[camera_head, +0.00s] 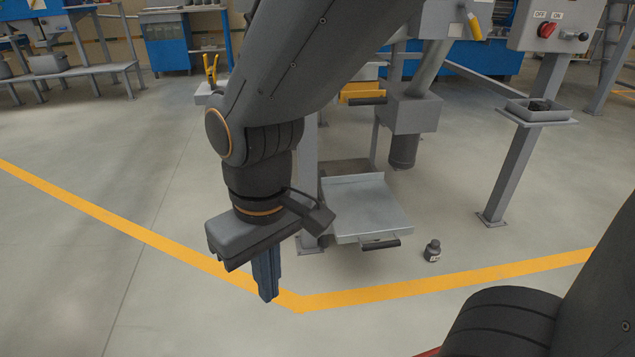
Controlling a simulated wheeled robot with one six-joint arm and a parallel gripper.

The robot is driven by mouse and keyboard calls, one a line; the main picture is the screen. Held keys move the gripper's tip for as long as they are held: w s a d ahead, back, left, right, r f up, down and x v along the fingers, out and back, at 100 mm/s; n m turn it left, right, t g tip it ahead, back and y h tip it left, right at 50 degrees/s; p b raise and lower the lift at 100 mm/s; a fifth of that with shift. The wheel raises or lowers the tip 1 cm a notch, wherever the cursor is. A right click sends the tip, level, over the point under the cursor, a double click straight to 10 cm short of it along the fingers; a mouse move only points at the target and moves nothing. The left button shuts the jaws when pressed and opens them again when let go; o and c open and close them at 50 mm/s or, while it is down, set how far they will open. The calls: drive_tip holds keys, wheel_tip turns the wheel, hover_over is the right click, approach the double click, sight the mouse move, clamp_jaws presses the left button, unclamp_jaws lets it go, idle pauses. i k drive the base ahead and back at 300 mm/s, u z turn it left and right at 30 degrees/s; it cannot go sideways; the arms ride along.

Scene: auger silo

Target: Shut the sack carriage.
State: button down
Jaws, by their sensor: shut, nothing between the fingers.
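The sack carriage appears to be the flat grey metal tray (370,208) low down in the middle, under the machine's dark outlet spout (403,150). It extends forward out of the frame, and a black handle (380,244) is on its front edge. Its bed looks empty; its rear left part is partly hidden by a post and my arm. My gripper (267,298) points down, left of the carriage and nearer to me. Its fingers are together with nothing between them, and it is apart from the handle.
A small dark bottle (432,250) stands on the floor right of the carriage. A control post (520,165) with a red switch (547,30) and a small tray (541,112) stands at right. A yellow drawer (362,92) is behind.

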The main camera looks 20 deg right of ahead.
sight(365, 208)
drive_tip(key=u, duration=0.2)
drive_tip(key=k, duration=0.3)
drive_tip(key=z, duration=1.05)
drive_tip(key=i, duration=1.4)
drive_tip(key=u, duration=0.1)
